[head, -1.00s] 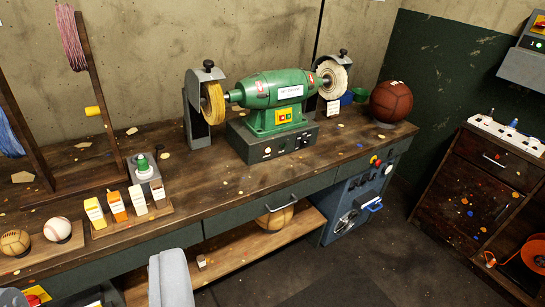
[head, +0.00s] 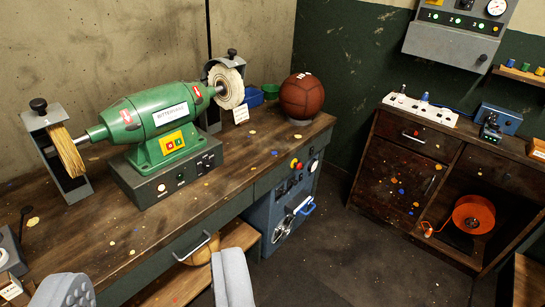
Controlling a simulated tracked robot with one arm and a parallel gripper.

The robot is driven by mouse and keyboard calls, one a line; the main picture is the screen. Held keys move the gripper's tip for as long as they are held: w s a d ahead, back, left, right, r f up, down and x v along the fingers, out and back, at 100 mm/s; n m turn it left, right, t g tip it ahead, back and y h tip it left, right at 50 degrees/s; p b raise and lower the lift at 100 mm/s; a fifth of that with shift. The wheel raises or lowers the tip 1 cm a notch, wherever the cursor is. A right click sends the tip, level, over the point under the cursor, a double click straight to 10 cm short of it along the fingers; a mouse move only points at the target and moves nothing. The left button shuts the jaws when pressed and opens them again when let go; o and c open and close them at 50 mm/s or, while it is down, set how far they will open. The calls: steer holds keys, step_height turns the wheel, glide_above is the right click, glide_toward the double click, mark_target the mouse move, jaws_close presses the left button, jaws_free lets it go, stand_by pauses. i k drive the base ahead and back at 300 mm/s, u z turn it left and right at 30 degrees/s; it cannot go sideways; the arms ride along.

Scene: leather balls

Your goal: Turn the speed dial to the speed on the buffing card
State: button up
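The green buffing machine (head: 155,125) stands on the workbench, with a yellow wheel (head: 66,150) on its left and a white wheel (head: 226,88) on its right. Its dark base (head: 140,188) has several small controls on the front. A pale round control (head: 161,188) may be the speed dial, but its setting is too small to read. A small white card (head: 240,115) stands by the white wheel; its writing is unreadable. My gripper (head: 148,288) is open and seems empty, its two grey fingers low in the picture, in front of and below the machine's base.
A brown leather ball (head: 301,97) sits at the bench's right end, near blue and green containers. A blue unit (head: 285,215) with knobs stands below. A drawer handle (head: 192,246) juts from the bench front. A cabinet (head: 400,170) is at right; the floor between is clear.

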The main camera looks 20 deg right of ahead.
mark_target(208, 165)
steer(key=z, duration=0.15)
steer(key=i, duration=1.45)
steer(key=u, duration=0.7)
